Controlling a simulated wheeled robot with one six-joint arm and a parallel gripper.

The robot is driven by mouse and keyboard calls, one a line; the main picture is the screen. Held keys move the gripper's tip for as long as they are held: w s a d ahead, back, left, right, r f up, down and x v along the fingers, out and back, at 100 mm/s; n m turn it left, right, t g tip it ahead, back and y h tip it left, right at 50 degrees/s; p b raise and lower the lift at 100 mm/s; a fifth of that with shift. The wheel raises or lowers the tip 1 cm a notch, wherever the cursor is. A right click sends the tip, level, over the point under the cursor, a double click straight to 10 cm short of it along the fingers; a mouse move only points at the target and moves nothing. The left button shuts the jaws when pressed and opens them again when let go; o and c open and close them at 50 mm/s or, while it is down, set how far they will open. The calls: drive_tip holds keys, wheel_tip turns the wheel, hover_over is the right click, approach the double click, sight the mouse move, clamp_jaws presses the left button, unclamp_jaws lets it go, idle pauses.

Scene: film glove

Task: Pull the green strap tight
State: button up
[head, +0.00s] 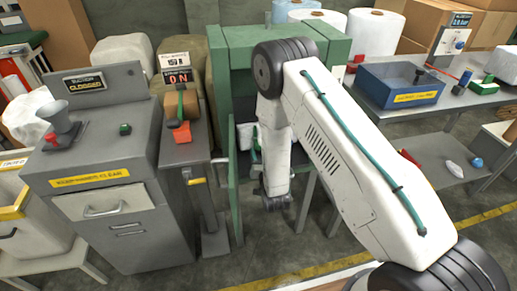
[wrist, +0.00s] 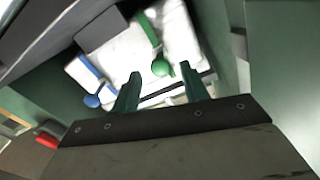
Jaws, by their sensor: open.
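The green strap (wrist: 147,30) runs over a white padded bundle in the wrist view and ends in a round green ball (wrist: 161,67). My gripper (wrist: 158,84) is open, with its two dark green fingers apart. The green ball appears just beyond the gap between the fingertips, and I cannot tell how far away it is. Nothing shows between the fingers. In the head view, my arm reaches into the green frame (head: 240,42) and hides most of its inside. A little of the white bundle (head: 245,135) shows left of the arm.
A blue strap (wrist: 88,67) with a blue ball (wrist: 92,100) lies left of the green one. Green walls stand close on the wrist view's sides. A grey console (head: 105,160) stands left of the frame. A blue tray (head: 400,85) sits on the right table.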

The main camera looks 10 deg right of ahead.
sight(258, 150)
drive_tip(key=shift+w, duration=1.85)
